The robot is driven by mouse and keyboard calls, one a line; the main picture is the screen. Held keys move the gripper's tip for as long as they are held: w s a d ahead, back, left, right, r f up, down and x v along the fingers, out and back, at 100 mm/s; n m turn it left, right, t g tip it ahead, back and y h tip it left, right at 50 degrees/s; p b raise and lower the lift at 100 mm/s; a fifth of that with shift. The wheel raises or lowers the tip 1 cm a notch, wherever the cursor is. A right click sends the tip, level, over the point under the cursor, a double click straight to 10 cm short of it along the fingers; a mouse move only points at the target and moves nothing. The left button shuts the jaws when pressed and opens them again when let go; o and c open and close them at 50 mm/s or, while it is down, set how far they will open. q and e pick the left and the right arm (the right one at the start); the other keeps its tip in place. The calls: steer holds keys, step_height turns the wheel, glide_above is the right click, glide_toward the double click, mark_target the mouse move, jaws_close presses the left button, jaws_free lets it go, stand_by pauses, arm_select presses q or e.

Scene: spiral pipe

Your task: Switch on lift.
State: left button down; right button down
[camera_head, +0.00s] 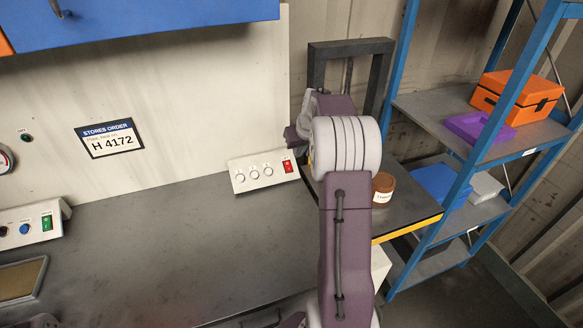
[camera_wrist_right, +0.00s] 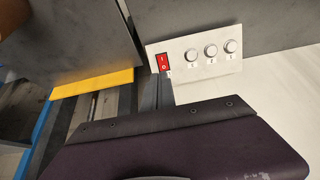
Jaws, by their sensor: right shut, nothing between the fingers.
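A sloped white control box (camera_head: 262,172) stands at the right end of the bench, with a red rocker switch (camera_head: 288,166) and three round white knobs. In the right wrist view the red switch (camera_wrist_right: 163,62) shows I and O marks. My right gripper (camera_wrist_right: 158,80) is shut and empty, its tips close in front of the switch; whether they touch it I cannot tell. In the head view my right arm hides the fingertips. The lift platform (camera_head: 413,207), dark with a yellow front edge, carries a brown labelled jar (camera_head: 383,188). My left gripper is not in view.
A dark upright frame (camera_head: 350,46) stands behind the platform. A blue shelf rack (camera_head: 420,107) on the right holds an orange case and purple tray. Another control box (camera_head: 30,225) with a green switch is at far left. The middle of the bench (camera_head: 170,250) is clear.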

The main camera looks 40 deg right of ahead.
mark_target(290, 170)
steer(key=p+x, duration=0.1)
steer(key=x, duration=1.2)
steer(key=shift+w+f, duration=0.1)
steer(key=shift+a, duration=0.1)
steer(key=shift+f, duration=0.25)
steer(key=shift+r, duration=0.1)
steer(key=shift+w+r+p, duration=0.1)
steer(key=shift+r+p, duration=0.25)
steer(key=shift+r, duration=0.4)
